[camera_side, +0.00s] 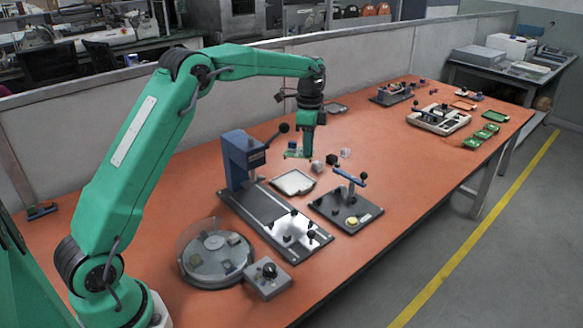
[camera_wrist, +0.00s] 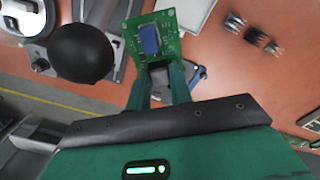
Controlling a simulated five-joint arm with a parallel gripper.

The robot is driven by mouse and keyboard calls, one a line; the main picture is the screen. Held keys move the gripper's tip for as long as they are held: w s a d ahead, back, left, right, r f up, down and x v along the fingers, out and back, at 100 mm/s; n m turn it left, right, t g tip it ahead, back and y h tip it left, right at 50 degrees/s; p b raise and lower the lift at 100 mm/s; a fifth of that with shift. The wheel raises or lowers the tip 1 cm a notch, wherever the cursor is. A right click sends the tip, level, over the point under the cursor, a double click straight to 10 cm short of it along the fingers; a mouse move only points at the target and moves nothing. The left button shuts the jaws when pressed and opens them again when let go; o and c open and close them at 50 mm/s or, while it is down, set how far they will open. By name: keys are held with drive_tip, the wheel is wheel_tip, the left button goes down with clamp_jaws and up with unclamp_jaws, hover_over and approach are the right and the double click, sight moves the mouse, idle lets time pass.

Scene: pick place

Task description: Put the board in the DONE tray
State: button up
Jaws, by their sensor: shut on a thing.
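The green board (camera_wrist: 150,38), with a blue part on it, is held between the fingertips of my gripper (camera_wrist: 158,84) in the wrist view. In the side view my gripper (camera_side: 304,150) hangs over the table with the board (camera_side: 293,154) at its tip, apparently above the surface. A pale shallow tray (camera_side: 293,183) lies below and in front of it; a pale panel, likely this tray, shows at the top of the wrist view (camera_wrist: 190,8). I cannot read a DONE label on either.
A blue lever press (camera_side: 240,160) stands close left of the gripper. A dark fixture with a blue clamp (camera_side: 346,205) is at front right. Small blocks (camera_side: 325,163) lie right of the pale tray. A round covered dish (camera_side: 214,255) is nearer the camera. The table's middle right is clear.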

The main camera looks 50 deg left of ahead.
drive_tip(key=w+a+r+m, duration=0.2)
drive_tip(key=a+r+m, duration=0.2)
drive_tip(key=a+m, duration=0.2)
drive_tip(key=shift+a+m, duration=0.25)
drive_tip(key=shift+m, duration=0.35)
drive_tip(key=shift+w, duration=0.1)
hover_over(298, 186)
drive_tip(key=shift+f, duration=9.05)
drive_tip(key=shift+f, duration=0.15)
drive_tip(key=o, duration=0.8)
wheel_tip(298, 186, up, 12)
drive_tip(key=shift+r, duration=0.2)
